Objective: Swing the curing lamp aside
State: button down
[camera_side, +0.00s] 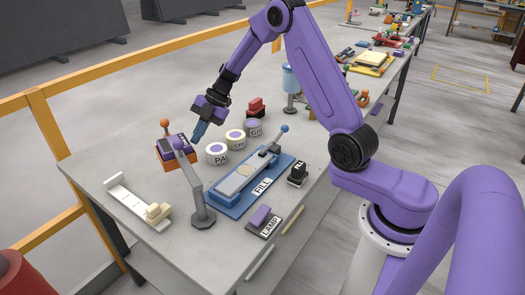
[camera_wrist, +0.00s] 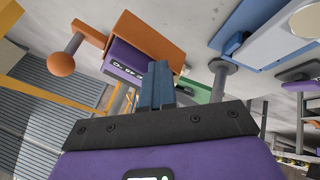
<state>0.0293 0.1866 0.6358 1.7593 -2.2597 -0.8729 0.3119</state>
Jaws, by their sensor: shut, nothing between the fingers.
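The curing lamp, as far as I can tell, is the grey post (camera_side: 203,215) on a round foot, with a slanted arm up to a purple head (camera_side: 180,144). The head shows in front of an orange box (camera_side: 166,154). My gripper (camera_side: 195,139) is shut and empty, with blue fingers pointing down just right of the lamp head; touching cannot be told. In the wrist view the shut fingers (camera_wrist: 160,78) lie over the orange box (camera_wrist: 155,38), and the grey post (camera_wrist: 217,82) stands right of them. A purple block lies on the LAMP-labelled pad (camera_side: 268,231).
A blue FILL fixture (camera_side: 225,203) with a slab and a lever stands right of the lamp. Several round jars (camera_side: 217,153) stand behind it. An orange-knobbed lever (camera_side: 164,122) rises by the box. A white rail (camera_side: 124,196) lies at the left. Bare table lies between rail and post.

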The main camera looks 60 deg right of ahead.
jog(key=shift+w+a, duration=0.4)
jog(key=shift+a, duration=0.3)
jog(key=s+d+r, duration=0.1)
jog(key=d+r, duration=0.7)
jog(key=d, duration=0.3)
jog(key=shift+a, duration=0.1)
